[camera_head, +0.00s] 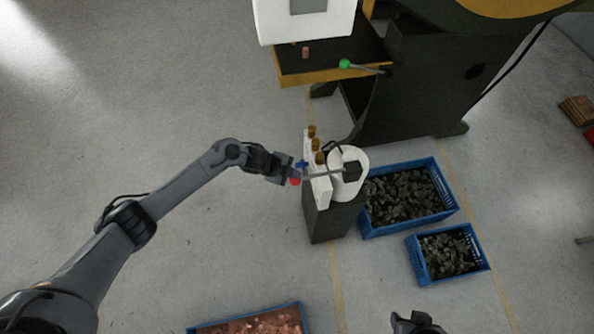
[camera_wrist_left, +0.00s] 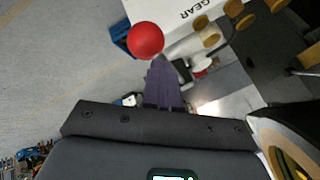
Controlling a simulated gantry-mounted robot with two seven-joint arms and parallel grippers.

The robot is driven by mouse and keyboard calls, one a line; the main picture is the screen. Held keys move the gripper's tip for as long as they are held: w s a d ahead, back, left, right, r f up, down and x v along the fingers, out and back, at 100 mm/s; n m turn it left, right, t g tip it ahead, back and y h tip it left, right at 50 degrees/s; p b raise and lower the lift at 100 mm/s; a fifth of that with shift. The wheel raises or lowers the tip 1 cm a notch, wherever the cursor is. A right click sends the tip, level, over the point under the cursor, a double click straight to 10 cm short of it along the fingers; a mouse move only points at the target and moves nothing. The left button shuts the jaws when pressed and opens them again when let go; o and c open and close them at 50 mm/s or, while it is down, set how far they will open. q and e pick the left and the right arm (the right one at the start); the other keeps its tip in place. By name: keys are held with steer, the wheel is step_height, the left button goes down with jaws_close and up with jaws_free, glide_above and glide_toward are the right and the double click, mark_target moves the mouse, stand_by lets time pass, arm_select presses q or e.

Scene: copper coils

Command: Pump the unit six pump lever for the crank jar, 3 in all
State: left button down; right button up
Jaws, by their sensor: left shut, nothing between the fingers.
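The pump lever is a thin grey rod (camera_head: 322,174) with a red ball knob (camera_head: 295,181) at its left end; its right end meets a dark block on a white round housing (camera_head: 347,185). My left gripper (camera_head: 288,173) is beside the red ball, shut and empty. In the left wrist view the red ball (camera_wrist_left: 145,39) sits just past the closed fingertips (camera_wrist_left: 160,64); I cannot tell if they touch. A white panel (camera_wrist_left: 172,15) lettered GEAR stands beside it, with several brass-coloured knobs (camera_wrist_left: 211,40). Only part of my right gripper (camera_head: 415,322) shows at the bottom edge.
The unit stands on a dark pedestal (camera_head: 328,223). Blue crates of dark parts (camera_head: 404,228) (camera_head: 452,278) lie to its right. A crate of copper pieces (camera_head: 248,320) is at the bottom. A large dark machine (camera_head: 420,90) with a green-knobbed lever (camera_head: 344,64) stands behind. Floor at left is clear.

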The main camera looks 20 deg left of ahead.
arm_select(q)
steer(key=shift+s+a+f, duration=0.1)
steer(key=shift+a+f, duration=0.05)
steer(key=shift+f, duration=0.4)
steer(key=shift+f+b, duration=0.5)
steer(key=shift+b, duration=0.1)
steer(key=shift+a, duration=0.1)
stand_by(0.8)
steer(key=shift+d+r+p, duration=0.2)
steer(key=shift+r+p, duration=1.3)
steer(key=shift+r, duration=0.3)
steer(key=shift+d+r+p, duration=0.2)
steer(key=shift+r+p, duration=1.3)
steer(key=shift+r, duration=0.25)
steer(key=shift+w, duration=0.2)
steer(key=r+p, duration=0.2)
steer(key=r, duration=0.1)
steer(key=r+p, duration=0.2)
steer(key=shift+w+d, duration=0.2)
steer(key=shift+d, duration=0.15)
